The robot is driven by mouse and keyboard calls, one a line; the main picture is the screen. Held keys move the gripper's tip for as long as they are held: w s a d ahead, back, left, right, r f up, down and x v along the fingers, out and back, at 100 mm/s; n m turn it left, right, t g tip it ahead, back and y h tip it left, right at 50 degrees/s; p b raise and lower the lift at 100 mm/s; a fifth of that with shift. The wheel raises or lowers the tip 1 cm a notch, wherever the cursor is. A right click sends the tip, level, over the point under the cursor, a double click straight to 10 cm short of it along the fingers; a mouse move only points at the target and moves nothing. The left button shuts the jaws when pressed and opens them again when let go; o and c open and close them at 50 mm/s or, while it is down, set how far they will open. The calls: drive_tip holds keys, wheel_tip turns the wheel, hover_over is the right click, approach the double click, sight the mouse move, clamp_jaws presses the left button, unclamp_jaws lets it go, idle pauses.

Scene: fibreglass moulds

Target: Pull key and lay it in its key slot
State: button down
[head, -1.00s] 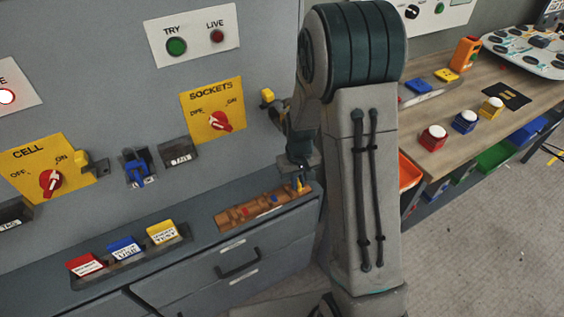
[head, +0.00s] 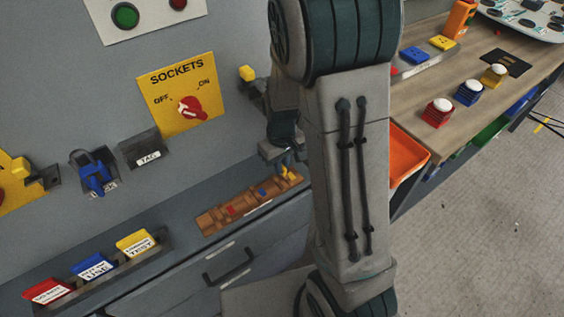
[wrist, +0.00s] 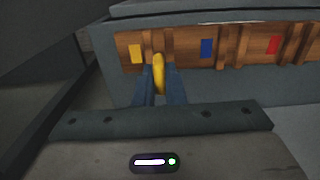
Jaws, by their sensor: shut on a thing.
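My gripper (wrist: 160,86) is shut on a yellow key (wrist: 158,70), which stands up between the two blue-grey fingers in the wrist view. The key is at the wooden slot rack (wrist: 182,48), beside the yellow-marked slot (wrist: 135,53); I cannot tell whether it touches the wood. The blue mark (wrist: 207,48) and red mark (wrist: 273,45) lie further right. In the head view the rack (head: 222,221) lies on the grey ledge, and my gripper (head: 288,172) is at its right end, partly hidden by my arm.
A yellow SOCKETS switch plate (head: 155,100) and a TAG holder (head: 143,150) are on the grey panel. A tray of red, blue and yellow tags (head: 150,253) sits on the ledge to the left. A wooden bench (head: 425,92) with buttons stands at the right.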

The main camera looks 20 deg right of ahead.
sight(282, 183)
drive_tip(key=shift+f+b, duration=1.45)
drive_tip(key=shift+f, duration=0.65)
drive_tip(key=shift+s+f, duration=0.1)
drive_tip(key=c, duration=1.4)
unclamp_jaws()
drive_tip(key=shift+d+f, duration=0.1)
drive_tip(key=shift+d, duration=0.05)
drive_tip(key=shift+c, duration=0.2)
drive_tip(key=shift+s+a, duration=0.1)
drive_tip(key=shift+a, duration=0.1)
drive_tip(key=r, duration=0.4)
drive_tip(key=r+p, duration=0.1)
drive_tip(key=r, duration=0.4)
drive_tip(key=r+p, duration=0.1)
drive_tip(key=r, duration=0.4)
drive_tip(key=shift+w+d+r, duration=0.2)
drive_tip(key=shift+d, duration=0.15)
